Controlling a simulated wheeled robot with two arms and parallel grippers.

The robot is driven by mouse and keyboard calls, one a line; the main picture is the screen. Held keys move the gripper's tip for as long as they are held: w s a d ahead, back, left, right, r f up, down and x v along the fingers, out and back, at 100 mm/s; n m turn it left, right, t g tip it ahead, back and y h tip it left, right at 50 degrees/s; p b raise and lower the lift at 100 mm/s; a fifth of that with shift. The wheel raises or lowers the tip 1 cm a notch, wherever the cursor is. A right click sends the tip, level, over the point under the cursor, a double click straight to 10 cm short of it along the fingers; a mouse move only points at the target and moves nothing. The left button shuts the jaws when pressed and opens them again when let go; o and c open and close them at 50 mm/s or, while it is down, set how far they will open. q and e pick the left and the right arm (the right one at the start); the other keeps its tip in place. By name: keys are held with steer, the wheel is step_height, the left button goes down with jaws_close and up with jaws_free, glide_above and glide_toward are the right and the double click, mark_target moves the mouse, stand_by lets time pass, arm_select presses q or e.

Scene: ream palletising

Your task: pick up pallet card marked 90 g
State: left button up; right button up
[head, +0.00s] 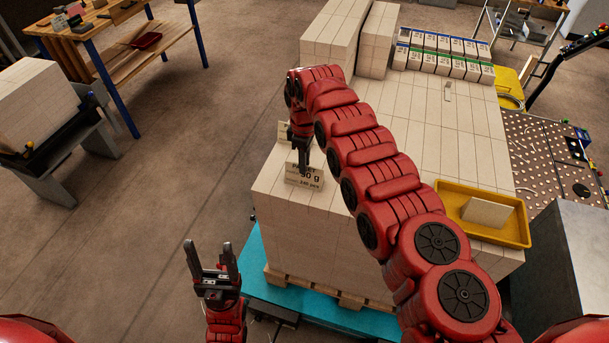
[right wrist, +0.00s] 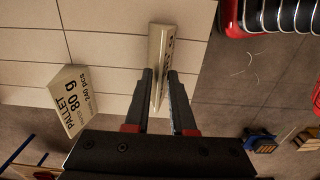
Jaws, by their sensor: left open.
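The near pallet card (head: 303,178) stands at the left edge of the stack top in the head view. It appears to read 90 g, with part of its print covered by my right gripper (head: 304,163). In the right wrist view a card (right wrist: 160,45) shows nearly edge-on between the fingers of my right gripper (right wrist: 161,78). The fingers lie close along both sides, and I cannot tell if they press on it. Another card marked 80 g (right wrist: 72,103) stands beside it, and shows partly behind my arm (head: 284,132). My left gripper (head: 213,258) is open and empty, pointing up.
The stack of pale reams (head: 440,125) stands on a wooden pallet over a turquoise base (head: 262,275). A yellow tray (head: 518,232) with a pale block lies on its right. Boxed packs (head: 445,55) line the back. Open floor (head: 120,245) lies left.

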jaws_close()
stand_by(1.1)
